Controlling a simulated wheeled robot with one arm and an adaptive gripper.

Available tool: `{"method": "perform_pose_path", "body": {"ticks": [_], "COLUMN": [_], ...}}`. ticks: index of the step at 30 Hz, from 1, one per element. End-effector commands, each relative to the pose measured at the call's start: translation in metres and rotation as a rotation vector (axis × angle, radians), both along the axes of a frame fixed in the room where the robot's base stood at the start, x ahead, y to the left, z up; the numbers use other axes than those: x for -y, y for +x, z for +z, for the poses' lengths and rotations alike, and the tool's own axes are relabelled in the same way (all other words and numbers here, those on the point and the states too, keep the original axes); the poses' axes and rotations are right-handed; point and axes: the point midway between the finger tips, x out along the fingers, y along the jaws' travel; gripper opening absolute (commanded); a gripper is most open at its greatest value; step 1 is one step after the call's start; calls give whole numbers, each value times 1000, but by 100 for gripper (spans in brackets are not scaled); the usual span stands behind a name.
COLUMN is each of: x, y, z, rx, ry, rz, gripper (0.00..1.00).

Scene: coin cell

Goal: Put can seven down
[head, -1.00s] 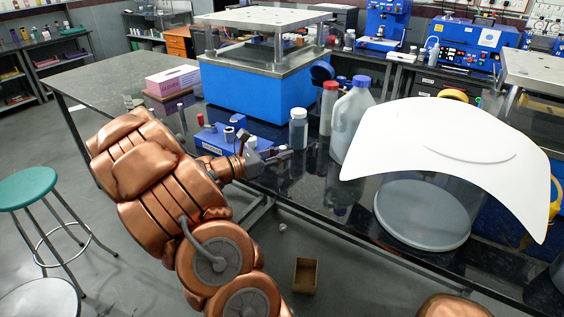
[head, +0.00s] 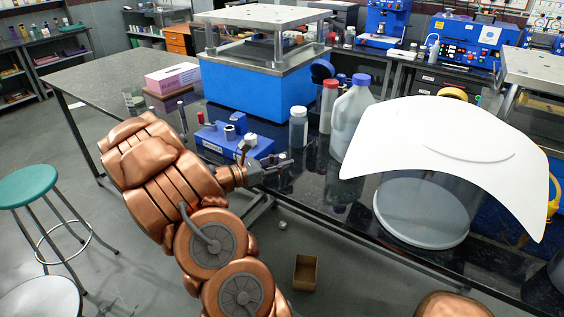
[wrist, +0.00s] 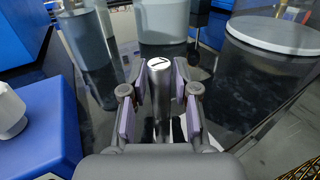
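Can seven (wrist: 160,98) is a small silvery cylinder, upright, with a black 7 on its pale top. In the wrist view it stands between the purple pads of my gripper (wrist: 160,85), which look shut on its sides near the fingertips. In the head view my gripper (head: 277,164) is low over the near edge of the dark glossy table (head: 312,196), right of the blue fixture. The can is small and partly hidden there. I cannot tell whether its base touches the table.
A curved white sheet (head: 445,140) is at right, over a round grey plate (head: 422,213).

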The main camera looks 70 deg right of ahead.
Motion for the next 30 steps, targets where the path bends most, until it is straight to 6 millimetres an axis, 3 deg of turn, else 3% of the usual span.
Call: {"method": "perform_pose_path", "body": {"ticks": [3,16,30], "x": [0,-4,-60], "y": [0,4,53], "z": [0,3,2], "rx": [0,0,1], "ry": [0,-1,-2], "rz": [0,2,4], "gripper": [44,44,44]}}
